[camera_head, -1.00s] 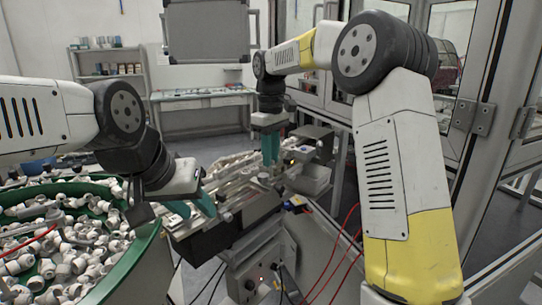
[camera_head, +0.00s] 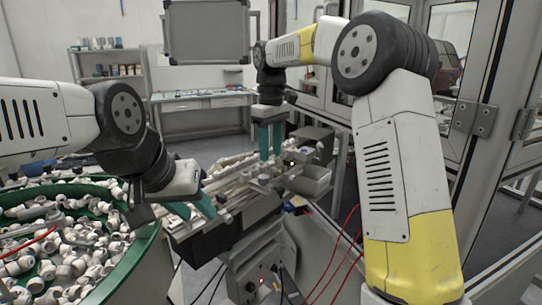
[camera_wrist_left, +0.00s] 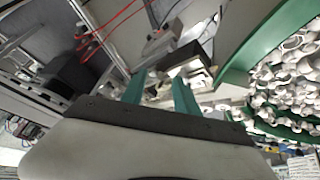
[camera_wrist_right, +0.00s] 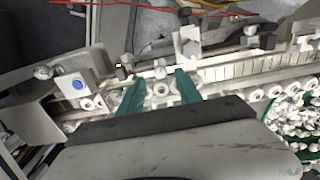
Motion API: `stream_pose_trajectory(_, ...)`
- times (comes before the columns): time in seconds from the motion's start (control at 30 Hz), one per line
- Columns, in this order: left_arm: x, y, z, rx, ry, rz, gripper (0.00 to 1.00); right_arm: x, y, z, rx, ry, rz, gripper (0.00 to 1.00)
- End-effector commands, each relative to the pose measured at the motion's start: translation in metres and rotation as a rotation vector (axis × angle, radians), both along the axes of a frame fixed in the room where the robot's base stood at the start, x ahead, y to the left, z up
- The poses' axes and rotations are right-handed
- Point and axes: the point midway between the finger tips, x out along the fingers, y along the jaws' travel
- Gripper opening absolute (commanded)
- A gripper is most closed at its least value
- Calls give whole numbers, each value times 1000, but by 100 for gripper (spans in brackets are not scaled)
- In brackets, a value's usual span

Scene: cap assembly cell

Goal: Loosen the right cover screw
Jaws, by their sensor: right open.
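The feeder track (camera_head: 236,192) runs across the middle of the head view. In the right wrist view it is a long rail (camera_wrist_right: 235,75) with round white fittings by my fingers. A grey block with a knob (camera_wrist_right: 188,42) stands beyond the fingertips, and a silver knob (camera_wrist_right: 43,72) sits at the left. I cannot tell which part is the right cover screw. My right gripper (camera_head: 268,156) is open and empty above the far part of the track; its spread fingers show in the right wrist view (camera_wrist_right: 160,82). My left gripper (camera_head: 196,214) is open at the near end of the track.
A green-rimmed bowl (camera_head: 140,262) full of white fittings stands at the left. A block with a blue button (camera_wrist_right: 78,84) sits beside the rail. Red cables (camera_head: 343,240) hang at the right.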

Motion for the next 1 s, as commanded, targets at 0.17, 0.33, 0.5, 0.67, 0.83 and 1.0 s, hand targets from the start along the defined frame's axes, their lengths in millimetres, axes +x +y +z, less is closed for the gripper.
stream_pose_trajectory(0.17, 0, 0, 0, 0, 0, 0, 36, 1, 1, 32, 2, -4, 1, 42)
stream_pose_trajectory(0.33, 0, 0, 0, 0, 0, 0, 36, 1, 1, 50, 1, -3, 1, 42)
stream_pose_trajectory(0.5, 0, 0, 0, 0, 0, 0, 36, 0, 0, 55, 0, -1, 1, 42)
stream_pose_trajectory(0.67, 0, 0, 0, 0, 0, 0, 36, 0, 0, 55, 0, -1, 1, 41)
stream_pose_trajectory(0.83, 0, 0, 0, 0, 0, 0, 36, -4, 0, 55, 21, -28, -9, 41)
stream_pose_trajectory(1.0, 0, 0, 0, 0, 0, 0, 36, -15, -4, 54, 105, -125, -61, 41)
